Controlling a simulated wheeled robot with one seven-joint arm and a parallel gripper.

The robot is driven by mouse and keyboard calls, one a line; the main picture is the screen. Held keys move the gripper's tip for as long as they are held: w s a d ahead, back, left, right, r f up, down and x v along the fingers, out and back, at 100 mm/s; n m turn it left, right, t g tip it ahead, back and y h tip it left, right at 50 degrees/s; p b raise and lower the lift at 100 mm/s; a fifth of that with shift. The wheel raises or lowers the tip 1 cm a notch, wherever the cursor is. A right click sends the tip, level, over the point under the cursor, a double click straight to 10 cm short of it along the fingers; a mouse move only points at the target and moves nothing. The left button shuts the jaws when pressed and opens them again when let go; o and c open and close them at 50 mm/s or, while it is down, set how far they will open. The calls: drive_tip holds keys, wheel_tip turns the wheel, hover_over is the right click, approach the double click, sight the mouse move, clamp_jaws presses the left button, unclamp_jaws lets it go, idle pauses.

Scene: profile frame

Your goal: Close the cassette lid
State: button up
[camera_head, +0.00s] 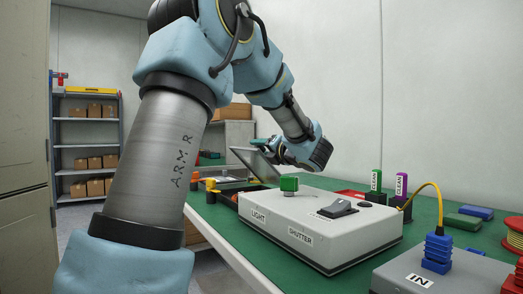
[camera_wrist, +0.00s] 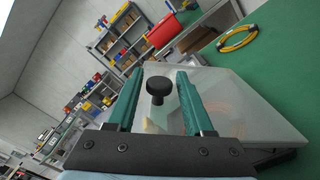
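The cassette lid (camera_head: 249,162) stands tilted open at the far end of the bench in the head view. In the wrist view it is a pale translucent panel (camera_wrist: 240,105) with a round black knob (camera_wrist: 158,86). My gripper (camera_wrist: 158,75) has its two green fingers apart, one on each side of the knob, with a visible gap to both. In the head view my gripper (camera_head: 262,143) is at the lid's upper edge. The cassette body below the lid is mostly hidden.
A grey box (camera_head: 320,222) labelled LIGHT and SHUTTER, with a green knob (camera_head: 289,184), stands nearer on the green bench. Another box (camera_head: 440,272) marked IN has a blue connector and yellow cable. Green and purple CLEAN pieces (camera_head: 401,185) stand behind. Shelves are at the back left.

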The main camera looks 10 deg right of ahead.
drive_tip(key=shift+o, duration=0.8)
drive_tip(key=v, duration=1)
drive_tip(key=shift+s+d, duration=0.2)
drive_tip(key=shift+s, duration=0.15)
